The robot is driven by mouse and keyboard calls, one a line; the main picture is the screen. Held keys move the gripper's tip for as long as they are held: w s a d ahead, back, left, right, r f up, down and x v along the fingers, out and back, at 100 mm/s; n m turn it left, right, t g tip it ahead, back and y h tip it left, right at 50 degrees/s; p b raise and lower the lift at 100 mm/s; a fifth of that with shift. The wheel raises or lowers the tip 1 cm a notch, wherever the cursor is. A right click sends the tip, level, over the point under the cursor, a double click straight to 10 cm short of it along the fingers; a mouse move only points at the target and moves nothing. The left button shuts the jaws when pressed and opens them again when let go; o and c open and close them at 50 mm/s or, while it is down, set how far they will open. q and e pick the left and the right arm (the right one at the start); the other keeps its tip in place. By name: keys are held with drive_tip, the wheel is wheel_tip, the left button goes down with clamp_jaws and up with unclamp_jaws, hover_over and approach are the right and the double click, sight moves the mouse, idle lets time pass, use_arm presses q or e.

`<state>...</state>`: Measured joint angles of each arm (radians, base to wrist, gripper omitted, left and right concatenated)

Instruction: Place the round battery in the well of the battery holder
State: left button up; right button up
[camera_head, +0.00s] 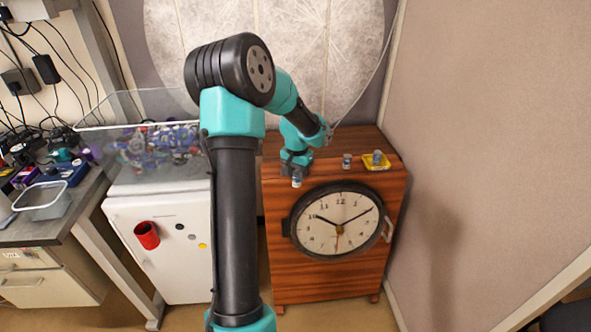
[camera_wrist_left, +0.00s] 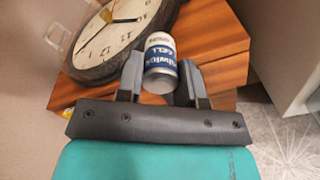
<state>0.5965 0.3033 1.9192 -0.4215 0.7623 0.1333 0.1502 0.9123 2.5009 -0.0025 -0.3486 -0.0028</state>
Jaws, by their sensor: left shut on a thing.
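My left gripper (camera_head: 297,178) is shut on a round battery (camera_head: 296,182) with a white and blue label, near the front left edge of the wooden cabinet's top. In the left wrist view the battery (camera_wrist_left: 160,62) sits between the two fingers (camera_wrist_left: 160,82), its lettering facing the camera. The yellow battery holder (camera_head: 369,165) lies on the cabinet top at the right, apart from the gripper. A small grey-blue cylinder (camera_head: 377,156) stands at it; its well cannot be made out. My right gripper is not in view.
Another small cylinder (camera_head: 346,160) stands on the cabinet top (camera_head: 330,158) between my gripper and the holder. A round clock (camera_head: 338,220) is on the cabinet's front. A clear bin (camera_head: 150,150) of parts stands left; a wall rises right.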

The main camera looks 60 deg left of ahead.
use_arm(q)
drive_tip(key=w+a, duration=0.2)
drive_tip(key=a, duration=0.2)
drive_tip(key=w+a+f, duration=0.1)
drive_tip(key=w+a, duration=0.2)
drive_tip(key=a, duration=0.1)
drive_tip(key=w+a, duration=0.3)
drive_tip(key=a, duration=0.1)
drive_tip(key=shift+w+a+f, duration=0.2)
drive_tip(key=shift+w+a, duration=0.05)
drive_tip(key=shift+a, duration=0.15)
drive_tip(key=shift+a, duration=0.1)
drive_tip(key=shift+w+a+f, duration=0.15)
drive_tip(key=shift+f, duration=1.65)
drive_tip(key=shift+f, duration=0.15)
drive_tip(key=o, duration=1)
